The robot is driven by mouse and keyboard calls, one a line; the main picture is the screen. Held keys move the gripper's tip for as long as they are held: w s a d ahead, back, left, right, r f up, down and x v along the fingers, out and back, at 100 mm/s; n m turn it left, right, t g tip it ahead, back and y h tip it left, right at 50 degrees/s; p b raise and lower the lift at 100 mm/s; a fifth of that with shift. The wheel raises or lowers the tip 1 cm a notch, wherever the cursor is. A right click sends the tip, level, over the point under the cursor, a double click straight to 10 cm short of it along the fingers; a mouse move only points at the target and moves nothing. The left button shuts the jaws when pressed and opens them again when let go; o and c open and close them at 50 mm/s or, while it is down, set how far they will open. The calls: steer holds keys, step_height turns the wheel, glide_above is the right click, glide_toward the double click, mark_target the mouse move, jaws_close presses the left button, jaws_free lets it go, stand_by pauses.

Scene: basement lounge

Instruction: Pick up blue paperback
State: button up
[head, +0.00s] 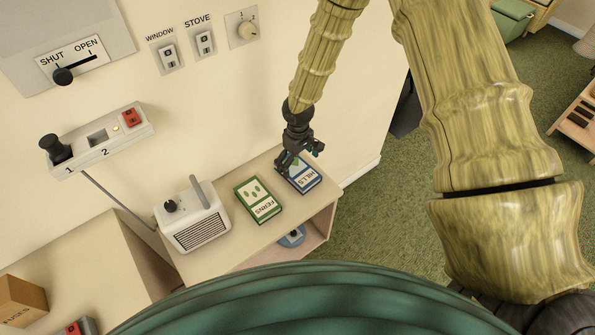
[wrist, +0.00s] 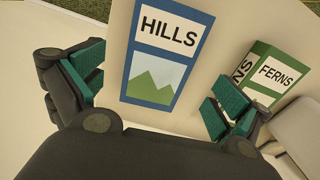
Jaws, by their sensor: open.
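The blue paperback (head: 307,181), with "HILLS" on its cover, lies flat on the light shelf top near its right end. It also shows in the wrist view (wrist: 183,93), upper centre, between my fingers. My gripper (head: 292,162) is over the far left part of the blue paperback in the head view and hides part of it. In the wrist view my gripper (wrist: 155,92) has its green-padded fingers wide apart with nothing between the pads. I cannot tell the exact height of the fingertips above the cover.
A green book (head: 259,200) marked "FERNS" lies just left of the blue paperback. A white radio (head: 192,221) stands further left. A round blue item (head: 292,237) is on the lower shelf. The wall with switches (head: 204,42) rises behind.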

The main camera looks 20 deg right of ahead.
mark_target(298, 169)
steer(key=shift+w+f+p, duration=0.15)
steer(key=shift+f+p, duration=0.95)
steer(key=shift+f, duration=1.35)
steer(key=c, duration=1.1)
